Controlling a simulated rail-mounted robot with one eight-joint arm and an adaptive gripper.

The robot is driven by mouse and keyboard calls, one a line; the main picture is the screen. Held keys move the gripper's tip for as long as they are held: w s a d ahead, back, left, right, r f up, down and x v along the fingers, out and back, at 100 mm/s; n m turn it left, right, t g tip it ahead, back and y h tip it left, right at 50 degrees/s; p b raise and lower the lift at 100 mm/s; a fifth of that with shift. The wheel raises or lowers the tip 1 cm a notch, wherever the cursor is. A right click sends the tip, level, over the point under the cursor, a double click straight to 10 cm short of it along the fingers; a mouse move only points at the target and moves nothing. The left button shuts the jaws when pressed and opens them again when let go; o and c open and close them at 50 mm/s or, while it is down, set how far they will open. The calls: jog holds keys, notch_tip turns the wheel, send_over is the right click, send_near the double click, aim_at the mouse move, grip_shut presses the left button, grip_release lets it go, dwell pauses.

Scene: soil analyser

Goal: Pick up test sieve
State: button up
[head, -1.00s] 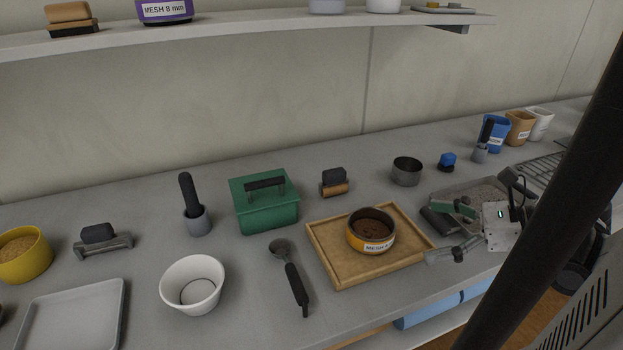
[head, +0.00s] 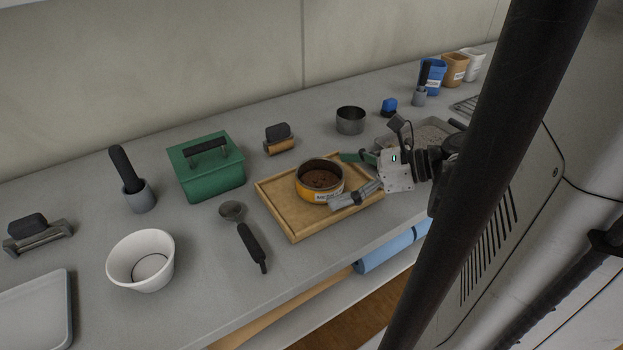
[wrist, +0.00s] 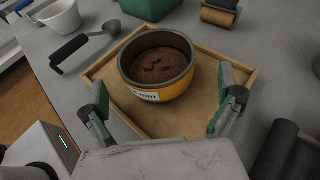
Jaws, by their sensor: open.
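The test sieve (head: 320,181) is a round orange-yellow pan with a white label and a dark rim, holding brown soil. It stands upright on a square wooden tray (head: 292,227). In the wrist view the sieve (wrist: 163,88) sits just ahead of my gripper (wrist: 162,115), its label partly visible, reading "mm". The two green-and-grey fingers are spread wide, one to the left and one to the right of the sieve's near side, with gaps between. In the head view my gripper (head: 352,176) reaches in from the right over the tray. Nothing is held.
A scoop (head: 244,236), a white bowl (head: 140,262) and a green box (head: 207,170) stand left of the tray. A brush (head: 279,138) and a metal cup (head: 350,121) stand behind it. Another tray (head: 431,133) lies beyond my gripper. Bare bench lies in front of the wooden tray.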

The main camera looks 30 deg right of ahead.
aim_at(307, 184)
jog(key=shift+b+x, duration=0.55)
jog(key=shift+x, duration=1.8)
jog(key=shift+s+a, duration=0.1)
jog(key=c, duration=1.5)
